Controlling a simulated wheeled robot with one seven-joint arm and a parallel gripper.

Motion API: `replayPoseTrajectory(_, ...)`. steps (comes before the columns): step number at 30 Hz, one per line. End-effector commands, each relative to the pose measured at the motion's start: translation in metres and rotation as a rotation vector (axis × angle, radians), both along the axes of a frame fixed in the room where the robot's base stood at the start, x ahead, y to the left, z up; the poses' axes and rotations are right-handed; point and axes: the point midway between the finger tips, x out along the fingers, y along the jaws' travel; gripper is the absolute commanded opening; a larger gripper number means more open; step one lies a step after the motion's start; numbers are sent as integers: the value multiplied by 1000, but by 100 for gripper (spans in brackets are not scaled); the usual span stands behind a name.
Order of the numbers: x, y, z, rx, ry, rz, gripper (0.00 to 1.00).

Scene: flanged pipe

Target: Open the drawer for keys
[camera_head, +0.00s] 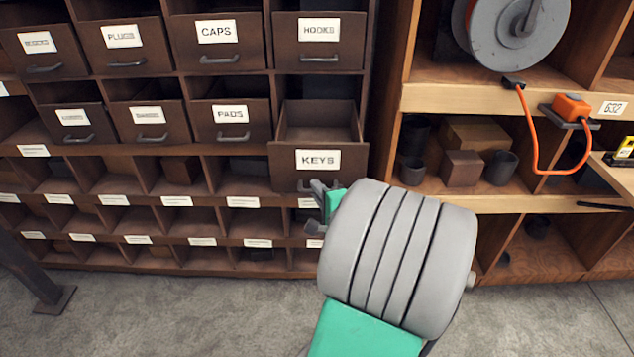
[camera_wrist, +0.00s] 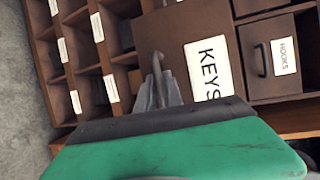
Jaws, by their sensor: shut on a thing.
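The brown drawer labelled KEYS (camera_head: 318,159) stands pulled out from the cabinet in the head view, with its empty-looking inside showing behind the front. In the wrist view its front with the KEYS label (camera_wrist: 209,68) is close and turned sideways. Its handle (camera_wrist: 157,62) is a grey bar beside the label. My gripper (camera_head: 318,205) is at the lower edge of this drawer front, and in the wrist view its fingers (camera_wrist: 158,90) are shut on the handle.
The HOOKS drawer (camera_head: 319,40) is above, with the PADS drawer (camera_head: 230,122) to the left. Open bins with white labels (camera_head: 176,201) lie below. A wooden shelf (camera_head: 480,203) stands at the right, with an orange cable (camera_head: 534,150). The grey floor (camera_head: 200,310) in front is clear.

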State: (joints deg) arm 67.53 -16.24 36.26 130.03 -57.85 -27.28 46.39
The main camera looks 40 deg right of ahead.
Motion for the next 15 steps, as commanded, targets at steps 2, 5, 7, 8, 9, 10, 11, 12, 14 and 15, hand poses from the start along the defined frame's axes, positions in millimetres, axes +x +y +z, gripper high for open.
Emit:
replayPoseTrajectory(2,-1,1,1,-5,0,-7,0)
replayPoseTrajectory(5,0,3,1,-6,1,-6,0)
replayPoseTrajectory(7,1,4,0,-7,1,-5,0)
replayPoseTrajectory(8,1,5,0,-7,1,-4,0)
replayPoseTrajectory(9,2,5,0,-7,2,-3,0)
replayPoseTrajectory(10,2,5,0,-8,2,-3,0)
replayPoseTrajectory(11,2,6,0,-8,2,-2,0)
replayPoseTrajectory(12,2,6,0,-8,2,-1,0)
replayPoseTrajectory(14,3,7,0,-9,2,1,0)
replayPoseTrajectory(15,3,7,0,-9,2,1,14)
